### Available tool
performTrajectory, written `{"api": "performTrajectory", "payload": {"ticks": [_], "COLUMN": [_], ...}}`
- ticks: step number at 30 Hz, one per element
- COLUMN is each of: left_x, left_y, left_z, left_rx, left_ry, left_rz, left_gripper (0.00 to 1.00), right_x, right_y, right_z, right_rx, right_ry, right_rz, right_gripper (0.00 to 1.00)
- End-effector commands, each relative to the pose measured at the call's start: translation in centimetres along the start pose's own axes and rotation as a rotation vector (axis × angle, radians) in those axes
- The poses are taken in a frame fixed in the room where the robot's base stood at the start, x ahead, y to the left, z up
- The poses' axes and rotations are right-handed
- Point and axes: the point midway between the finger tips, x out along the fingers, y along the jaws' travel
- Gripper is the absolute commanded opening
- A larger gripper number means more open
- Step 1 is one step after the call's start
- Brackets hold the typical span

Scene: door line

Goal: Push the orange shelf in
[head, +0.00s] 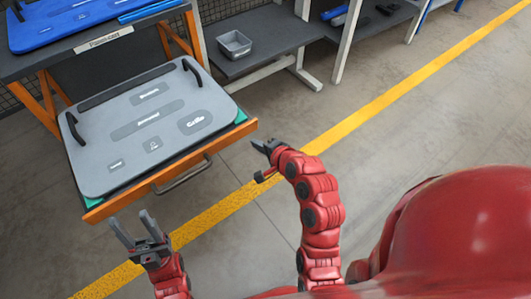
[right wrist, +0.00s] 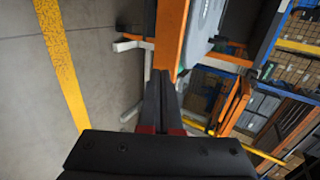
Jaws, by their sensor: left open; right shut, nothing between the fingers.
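The orange shelf (head: 170,172) is slid out from the workbench on the left. A grey panel (head: 112,150) with two black handles lies on it, and a metal pull handle (head: 182,176) is on its front. My left gripper (head: 133,218) is open and empty, near the shelf's front left corner. My right gripper (head: 259,146) is shut and empty, just off the front right corner. In the right wrist view its closed fingers (right wrist: 160,95) point along the shelf's orange edge (right wrist: 170,35). I cannot tell whether they touch it.
A blue tray (head: 70,22) lies on the bench top above the shelf. A low grey shelf (head: 262,45) with a grey bin (head: 234,44) stands behind to the right. A yellow floor line (head: 380,105) crosses the open floor, which is clear at right.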

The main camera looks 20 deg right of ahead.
Motion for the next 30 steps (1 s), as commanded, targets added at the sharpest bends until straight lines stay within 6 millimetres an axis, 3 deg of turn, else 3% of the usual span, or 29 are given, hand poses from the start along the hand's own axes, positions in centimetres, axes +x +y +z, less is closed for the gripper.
{"api": "performTrajectory", "payload": {"ticks": [4, 12, 30], "left_x": [0.3, 0.5, 0.6], "left_y": [0.0, 0.0, 0.0], "left_z": [-0.1, -0.1, -0.1], "left_rx": [0.0, 0.0, 0.0], "left_ry": [0.0, 0.0, 0.0], "left_rz": [0.0, 0.0, 0.0], "left_gripper": [0.52, 0.52, 0.52], "right_x": [2.8, 5.7, 6.5], "right_y": [-0.1, -1.9, -2.5], "right_z": [0.1, -0.1, -0.1], "right_rx": [-0.002, -0.002, 0.0], "right_ry": [-0.003, 0.001, 0.002], "right_rz": [0.005, 0.001, -0.002], "right_gripper": [0.0, 0.0, 0.0]}}
